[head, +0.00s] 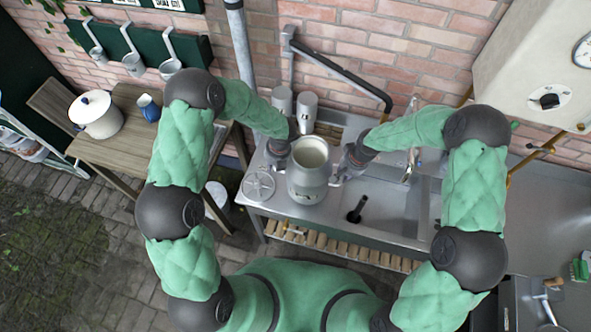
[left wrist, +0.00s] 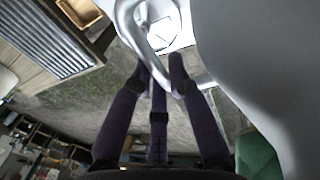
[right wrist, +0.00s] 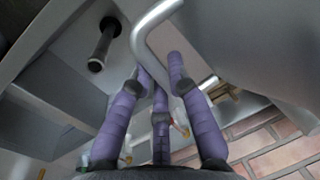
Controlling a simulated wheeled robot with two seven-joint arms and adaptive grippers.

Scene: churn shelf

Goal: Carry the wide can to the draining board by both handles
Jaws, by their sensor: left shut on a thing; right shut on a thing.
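The wide can (head: 307,184) is grey metal, open at the top and pale inside. It is upright between my two grippers, over the left part of the steel sink unit. My left gripper (head: 284,151) is shut on its left handle, a bent bar (left wrist: 148,45) in the left wrist view. My right gripper (head: 338,177) is shut on the right handle (right wrist: 142,42), clear in the right wrist view. The draining board (head: 279,207) shows around the can in the head view. I cannot tell whether the can's base touches it.
A round metal disc (head: 259,186) lies left of the can. Two smaller cans (head: 283,100) (head: 307,107) stand behind it. The sink basin (head: 388,205), with a dark upright pipe (head: 358,208), is to the right. A wooden table (head: 122,145) bears a white pot (head: 96,115) and blue jug (head: 148,107).

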